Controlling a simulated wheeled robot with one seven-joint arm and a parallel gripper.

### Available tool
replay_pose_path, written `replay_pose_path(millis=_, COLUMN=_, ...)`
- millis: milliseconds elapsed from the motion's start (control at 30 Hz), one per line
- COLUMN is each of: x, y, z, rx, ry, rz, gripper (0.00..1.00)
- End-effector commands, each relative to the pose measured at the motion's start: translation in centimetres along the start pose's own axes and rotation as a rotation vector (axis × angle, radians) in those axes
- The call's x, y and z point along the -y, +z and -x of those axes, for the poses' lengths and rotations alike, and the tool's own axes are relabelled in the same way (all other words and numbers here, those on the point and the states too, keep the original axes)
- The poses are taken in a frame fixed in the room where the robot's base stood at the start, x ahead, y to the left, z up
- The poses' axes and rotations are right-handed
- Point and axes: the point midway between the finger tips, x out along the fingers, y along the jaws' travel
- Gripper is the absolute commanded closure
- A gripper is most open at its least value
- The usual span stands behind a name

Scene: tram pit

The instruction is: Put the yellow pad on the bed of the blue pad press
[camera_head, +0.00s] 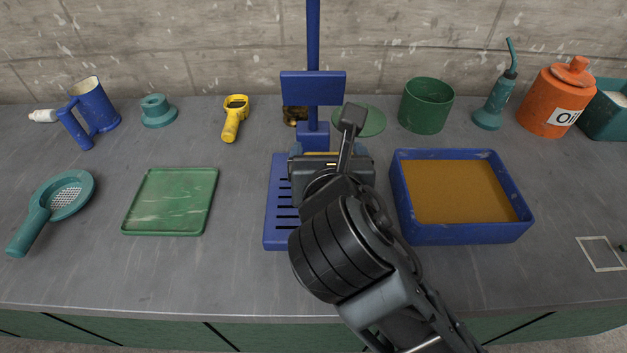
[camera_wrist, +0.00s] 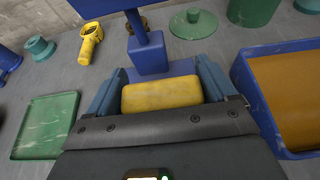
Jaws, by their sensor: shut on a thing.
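The yellow pad (camera_wrist: 162,94) is a small rounded block, gripped between the two blue-grey fingers of my gripper (camera_wrist: 161,86) in the wrist view. In the head view my gripper (camera_head: 328,160) is over the blue pad press, and my wrist hides most of the pad. The press has a slotted blue bed (camera_head: 275,228), a post and a blue upper plate (camera_head: 313,88). Its blue block (camera_wrist: 151,55) stands just beyond the pad in the wrist view. My arm hides the right part of the bed. I cannot tell whether the pad touches the bed.
A blue tray with an ochre filling (camera_head: 505,225) stands close on the right, and a flat green tray (camera_head: 170,203) lies on the left. A green lid (camera_head: 372,122) and a green pot (camera_head: 427,106) stand behind. The front bench strip is clear.

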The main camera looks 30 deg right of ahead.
Motion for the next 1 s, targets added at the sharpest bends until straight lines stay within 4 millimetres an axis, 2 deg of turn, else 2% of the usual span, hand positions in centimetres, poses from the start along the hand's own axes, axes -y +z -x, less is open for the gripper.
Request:
replay_pose_path(millis=100, x=-1.6, y=-0.7, z=-0.7, rx=-0.001, ry=0.001, rz=0.0, gripper=0.47)
replay_pose_path(millis=200, x=-2.1, y=-1.0, z=-1.0, rx=0.0, ry=0.0, rz=0.0, gripper=0.47)
replay_pose_path(millis=367, x=-2.2, y=-2.0, z=-1.4, rx=-0.001, ry=-0.001, rz=0.002, gripper=0.47)
replay_pose_path(millis=600, x=-2.2, y=-4.8, z=-2.5, rx=-0.001, ry=0.001, rz=0.001, gripper=0.47)
replay_pose_path(millis=967, x=-2.2, y=-5.0, z=-2.6, rx=-0.001, ry=0.0, rz=0.001, gripper=0.47)
replay_pose_path(millis=1000, x=-2.2, y=-5.0, z=-2.6, rx=-0.001, ry=0.0, rz=0.0, gripper=0.11)
